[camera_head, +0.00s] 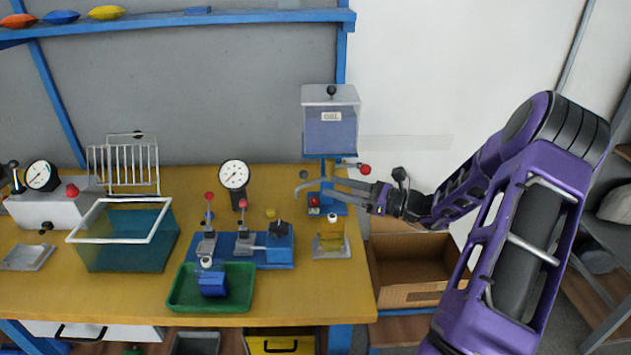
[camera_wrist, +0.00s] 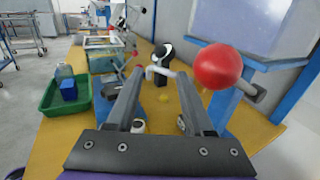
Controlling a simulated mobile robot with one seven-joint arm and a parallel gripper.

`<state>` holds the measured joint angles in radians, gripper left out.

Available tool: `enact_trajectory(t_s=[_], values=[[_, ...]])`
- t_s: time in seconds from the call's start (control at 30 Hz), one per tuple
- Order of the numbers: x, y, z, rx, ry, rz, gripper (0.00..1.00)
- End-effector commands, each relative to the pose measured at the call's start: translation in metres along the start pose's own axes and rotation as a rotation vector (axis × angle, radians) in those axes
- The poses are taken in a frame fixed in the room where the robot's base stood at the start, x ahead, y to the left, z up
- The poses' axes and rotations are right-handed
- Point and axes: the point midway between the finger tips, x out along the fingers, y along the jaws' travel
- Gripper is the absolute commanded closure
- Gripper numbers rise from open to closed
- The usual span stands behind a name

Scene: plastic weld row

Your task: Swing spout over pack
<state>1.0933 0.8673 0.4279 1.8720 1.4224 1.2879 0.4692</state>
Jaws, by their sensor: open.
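The gel dispenser (camera_head: 331,130) is a clear tank of blue gel on a blue post. Its thin grey curved spout (camera_head: 303,186) points left; in the wrist view the pale spout (camera_wrist: 160,71) shows at the gap between my fingertips. My gripper (camera_head: 328,187) reaches in from the right, open, its fingers (camera_wrist: 160,80) around or just behind the spout; contact cannot be told. A yellow pack (camera_head: 331,230) stands on a grey plate below the dispenser, right of the spout tip. A blue pack (camera_head: 212,282) sits in the green tray (camera_head: 178,300).
A red-knobbed lever (camera_head: 364,169) sticks out close above my gripper; its knob (camera_wrist: 218,66) looms right of my fingers. A blue fixture with levers (camera_head: 245,248) and a teal tank (camera_head: 130,245) stand left. An open cardboard box (camera_head: 410,265) is below my forearm.

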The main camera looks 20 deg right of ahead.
Motion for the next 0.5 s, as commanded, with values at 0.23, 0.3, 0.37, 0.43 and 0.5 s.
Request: enact_trajectory(t_s=[0.23,0.3,0.37,0.43,0.5], values=[[-0.056,-0.001,0.001,-0.002,0.000,-0.002,0.48],[-0.066,-0.001,0.001,-0.002,-0.002,-0.002,0.48],[-0.073,-0.001,0.001,-0.003,-0.001,-0.001,0.48],[-0.078,-0.001,0.001,-0.002,-0.002,-0.001,0.48],[-0.082,-0.001,0.002,-0.002,-0.003,-0.001,0.48]])
